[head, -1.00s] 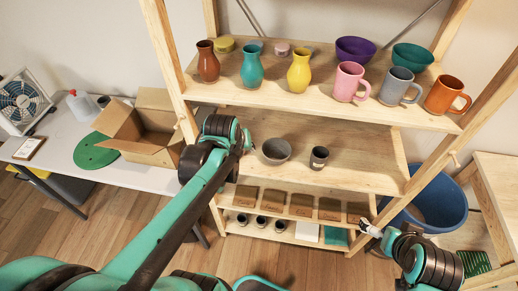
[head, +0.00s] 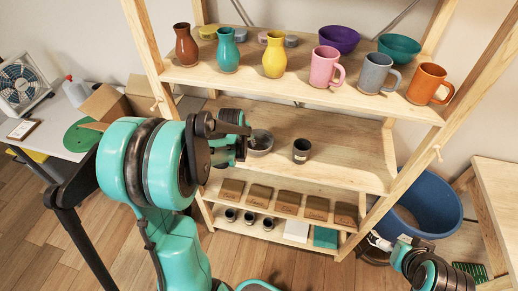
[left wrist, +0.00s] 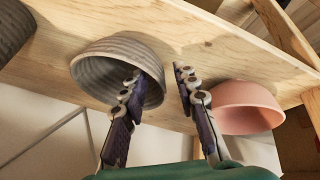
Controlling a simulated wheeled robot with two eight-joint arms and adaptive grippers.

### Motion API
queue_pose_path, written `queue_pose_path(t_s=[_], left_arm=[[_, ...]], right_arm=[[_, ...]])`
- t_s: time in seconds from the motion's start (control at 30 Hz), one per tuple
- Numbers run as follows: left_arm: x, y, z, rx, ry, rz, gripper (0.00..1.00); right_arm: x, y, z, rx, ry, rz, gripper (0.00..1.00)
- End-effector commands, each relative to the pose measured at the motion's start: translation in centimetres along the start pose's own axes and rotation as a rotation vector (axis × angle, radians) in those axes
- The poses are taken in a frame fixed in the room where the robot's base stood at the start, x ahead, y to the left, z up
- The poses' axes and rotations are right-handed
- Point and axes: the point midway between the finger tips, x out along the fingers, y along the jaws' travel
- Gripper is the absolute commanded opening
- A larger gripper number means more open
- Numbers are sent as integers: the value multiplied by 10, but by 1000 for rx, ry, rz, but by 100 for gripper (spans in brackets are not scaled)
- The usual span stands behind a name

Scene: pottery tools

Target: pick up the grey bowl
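The grey bowl (head: 262,143) sits on the middle shelf, partly hidden by my left gripper (head: 246,142). In the left wrist view the ribbed grey bowl (left wrist: 105,55) is at the upper left, seen tilted. My left gripper (left wrist: 158,72) is open there. One finger overlaps the bowl's opening and the other is beyond its right rim, so the rim lies between them. I cannot tell whether either finger touches it. My right gripper (head: 379,241) is low at the right, away from the bowl; its fingers are too small to read.
A pink bowl (left wrist: 245,108) is close to my left gripper's right finger in the wrist view. Vases and mugs fill the upper shelf (head: 300,88) above. A blue tub (head: 430,203) is at the right.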

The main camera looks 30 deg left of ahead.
Motion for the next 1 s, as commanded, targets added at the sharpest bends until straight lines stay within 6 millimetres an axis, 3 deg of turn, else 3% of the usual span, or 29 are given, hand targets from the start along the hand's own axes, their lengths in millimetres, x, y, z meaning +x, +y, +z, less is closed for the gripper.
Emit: queue_pose_path(t_s=[0.23,0.27,0.37,0.77,1.0], left_arm=[[6,0,0,1,0,0,30],[6,0,0,1,0,0,27],[6,0,0,1,0,0,1],[5,1,0,1,1,0,0],[-12,5,-7,1,1,0,0]], right_arm=[[2,0,1,0,0,0,100],[2,0,1,0,0,0,100],[2,0,1,0,0,0,100],[2,0,1,0,0,0,100],[-8,0,-6,0,0,0,100]])
